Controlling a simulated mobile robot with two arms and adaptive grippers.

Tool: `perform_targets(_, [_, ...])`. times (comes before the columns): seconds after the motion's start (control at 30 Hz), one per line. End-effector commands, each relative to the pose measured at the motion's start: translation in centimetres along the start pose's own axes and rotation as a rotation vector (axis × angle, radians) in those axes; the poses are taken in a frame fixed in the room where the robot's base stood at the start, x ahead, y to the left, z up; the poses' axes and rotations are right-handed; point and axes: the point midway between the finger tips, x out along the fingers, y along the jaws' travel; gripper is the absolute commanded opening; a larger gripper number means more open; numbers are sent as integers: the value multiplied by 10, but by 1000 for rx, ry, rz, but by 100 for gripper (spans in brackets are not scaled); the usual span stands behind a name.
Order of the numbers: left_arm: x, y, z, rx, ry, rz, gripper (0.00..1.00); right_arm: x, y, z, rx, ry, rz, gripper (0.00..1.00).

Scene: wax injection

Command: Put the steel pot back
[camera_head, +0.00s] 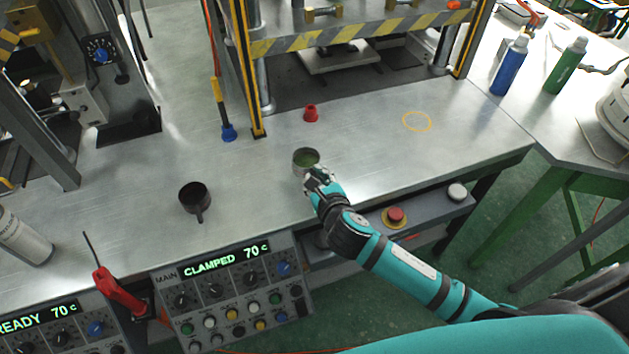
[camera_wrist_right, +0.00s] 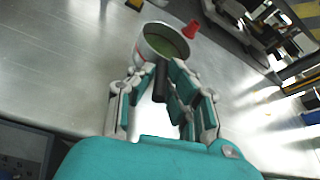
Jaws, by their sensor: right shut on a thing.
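The steel pot (camera_head: 306,156), round with green stuff inside, is over the steel bench in front of the press. My right gripper (camera_head: 318,182) is shut on its dark handle. In the right wrist view the pot (camera_wrist_right: 150,45) is just beyond the fingertips, close to upright, with the handle (camera_wrist_right: 161,80) between the fingers of the gripper (camera_wrist_right: 163,85). I cannot tell whether its base touches the bench. A yellow ring outline (camera_head: 417,121) is marked on bare bench to the right of the pot. My left gripper is not in view.
A second, dark pot (camera_head: 194,198) stands to the left. A red cup-shaped piece (camera_head: 311,113) is just behind the held pot. The press's striped bar (camera_head: 330,36) and yellow-edged post (camera_head: 246,90) rise behind. Blue (camera_head: 509,66) and green (camera_head: 566,65) bottles stand back right.

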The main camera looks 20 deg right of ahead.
Motion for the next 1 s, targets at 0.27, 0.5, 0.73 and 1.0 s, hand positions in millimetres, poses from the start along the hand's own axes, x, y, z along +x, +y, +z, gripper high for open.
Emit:
perform_targets(0.27, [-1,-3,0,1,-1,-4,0,18,2,-12,2,4,1,0])
perform_targets(0.5, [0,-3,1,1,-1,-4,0,25,6,-28,1,-1,2,0])
perform_targets(0.73, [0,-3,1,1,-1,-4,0,26,6,-29,0,-1,2,0])
perform_targets(1.0, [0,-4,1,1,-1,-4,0,26,6,-31,0,1,2,36])
